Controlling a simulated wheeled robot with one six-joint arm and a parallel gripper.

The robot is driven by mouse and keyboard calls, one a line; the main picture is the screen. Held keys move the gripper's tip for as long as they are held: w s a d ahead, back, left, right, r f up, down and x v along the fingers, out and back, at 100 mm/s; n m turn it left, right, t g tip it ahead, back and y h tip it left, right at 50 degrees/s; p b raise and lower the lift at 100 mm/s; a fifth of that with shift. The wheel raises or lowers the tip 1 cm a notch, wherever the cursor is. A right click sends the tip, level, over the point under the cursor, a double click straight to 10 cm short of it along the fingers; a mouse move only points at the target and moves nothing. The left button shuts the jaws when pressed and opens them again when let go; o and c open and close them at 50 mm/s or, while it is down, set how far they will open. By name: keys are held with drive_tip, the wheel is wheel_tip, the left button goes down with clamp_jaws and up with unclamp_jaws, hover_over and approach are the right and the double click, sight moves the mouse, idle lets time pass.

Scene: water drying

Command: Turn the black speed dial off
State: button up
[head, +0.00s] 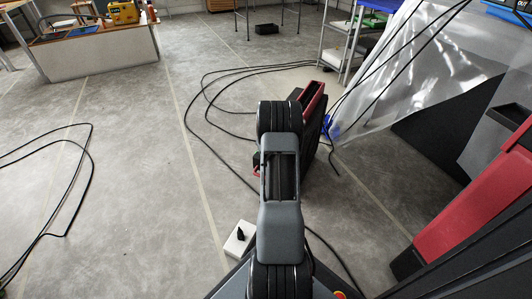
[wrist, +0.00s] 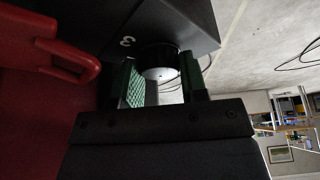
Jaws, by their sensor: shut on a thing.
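The black speed dial (wrist: 158,56) is a round knob with a pale, shiny face, on a dark panel (wrist: 185,22) marked with a "3" in the wrist view. My gripper (wrist: 162,84) has green ridged pads, one on each side of the dial, and is shut on it. The dial's pointer or setting cannot be read. In the head view, the red and black machine (head: 313,100) stands on the floor beyond my arm. My arm hides the dial and my gripper there.
A red handle-like part (wrist: 70,60) lies close to the left of my gripper. Black cables (head: 205,100) run over the floor around the machine. Clear plastic sheeting (head: 400,70) hangs at the right, near a larger red and black machine (head: 470,205). The floor at left is mostly open.

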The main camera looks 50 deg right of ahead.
idle(0.4)
drive_tip(key=o, duration=0.9)
